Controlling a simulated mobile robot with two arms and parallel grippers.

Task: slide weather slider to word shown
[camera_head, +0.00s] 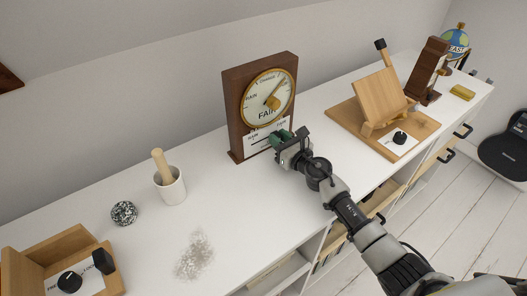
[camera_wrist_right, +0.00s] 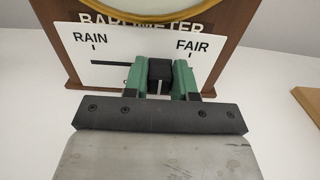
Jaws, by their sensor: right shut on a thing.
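The barometer (camera_head: 234,112) is an upright brown wooden case with a round, brass-rimmed dial (camera_head: 258,92). The word FAIR shows large on the dial. The knob stands right of the plate's middle, a little left of the FAIR mark. My left gripper is not in view.
A mortar with pestle (camera_head: 170,186), a speckled ball (camera_head: 124,213) and a wooden stand (camera_head: 45,252) are at left. A wooden easel (camera_head: 380,98) with a black knob (camera_head: 399,138) is at right. The white desktop (camera_head: 150,250) is clear before the barometer except for a grey speckled patch (camera_head: 194,256).

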